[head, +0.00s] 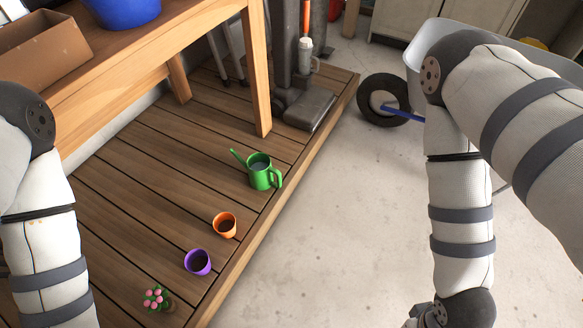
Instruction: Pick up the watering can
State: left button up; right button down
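A green watering can (262,174) stands upright on a low wooden slatted platform, near the platform's right edge. Its spout points to the upper left and its handle is on the right side. My two arms come in from the left and right sides of the head view. Neither visible arm part touches the can.
An orange pot (224,225), a purple pot (198,262) and a pink flower (155,297) stand in front of the can. A wooden workbench (165,45) with a leg (257,80) rises behind. A vacuum cleaner (308,108) and a wheelbarrow (418,42) are farther back. Concrete floor (330,215) is clear.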

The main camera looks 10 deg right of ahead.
aim_at(257, 165)
jog(key=u, duration=1.05)
jog(key=i+l+z, duration=0.1)
jog(key=l+z, duration=0.15)
jog(key=i+l+z, duration=0.15)
jog(key=l+z, duration=0.15)
jog(key=l, duration=0.15)
jog(key=i+l+z, duration=0.35)
jog(key=l+z, duration=0.15)
jog(key=l, duration=0.15)
